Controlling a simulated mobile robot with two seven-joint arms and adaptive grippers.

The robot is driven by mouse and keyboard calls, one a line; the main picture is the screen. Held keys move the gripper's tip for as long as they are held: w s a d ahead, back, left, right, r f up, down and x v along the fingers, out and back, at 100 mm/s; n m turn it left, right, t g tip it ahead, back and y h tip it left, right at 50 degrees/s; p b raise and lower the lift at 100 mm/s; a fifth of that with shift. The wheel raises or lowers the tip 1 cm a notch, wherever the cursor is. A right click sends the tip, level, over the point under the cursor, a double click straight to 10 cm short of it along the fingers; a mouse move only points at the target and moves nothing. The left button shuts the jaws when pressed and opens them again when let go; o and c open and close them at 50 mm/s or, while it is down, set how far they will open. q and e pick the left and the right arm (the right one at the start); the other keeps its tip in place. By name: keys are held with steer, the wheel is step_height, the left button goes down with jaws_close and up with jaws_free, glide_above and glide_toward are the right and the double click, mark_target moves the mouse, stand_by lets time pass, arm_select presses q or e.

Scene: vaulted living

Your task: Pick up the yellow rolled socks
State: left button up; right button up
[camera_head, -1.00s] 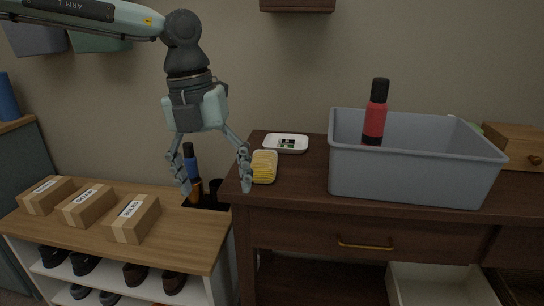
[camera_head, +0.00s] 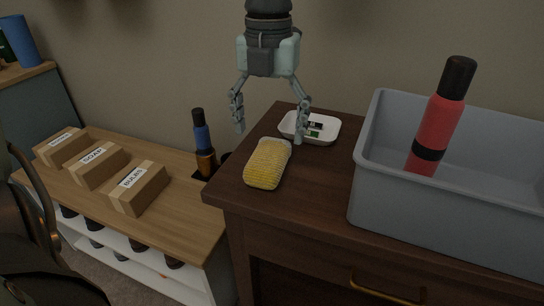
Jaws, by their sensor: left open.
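The yellow rolled socks (camera_head: 267,165) lie on the left part of the dark wooden dresser top (camera_head: 300,195), near its left edge. They look like a ribbed yellow roll with a pale far end. My left gripper (camera_head: 270,133) points down above and just behind the socks, with its two fingers spread wide and nothing between them. Its right finger overlaps the white dish in the picture. The socks are in full view and the fingers do not appear to touch them. My right gripper is not in view.
A white dish (camera_head: 324,137) with small items sits behind the socks. A grey bin (camera_head: 448,225) holding a red bottle (camera_head: 436,125) stands to the right.

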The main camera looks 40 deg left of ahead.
mark_target(270, 149)
arm_select(q)
step_height(270, 149, down, 5)
steer(key=shift+f+p, duration=0.2)
steer(key=shift+p, duration=0.1)
steer(key=shift+c, duration=0.5)
steer(key=c, duration=1.2)
steer(key=shift+o, duration=0.2)
steer(key=shift+r, duration=0.1)
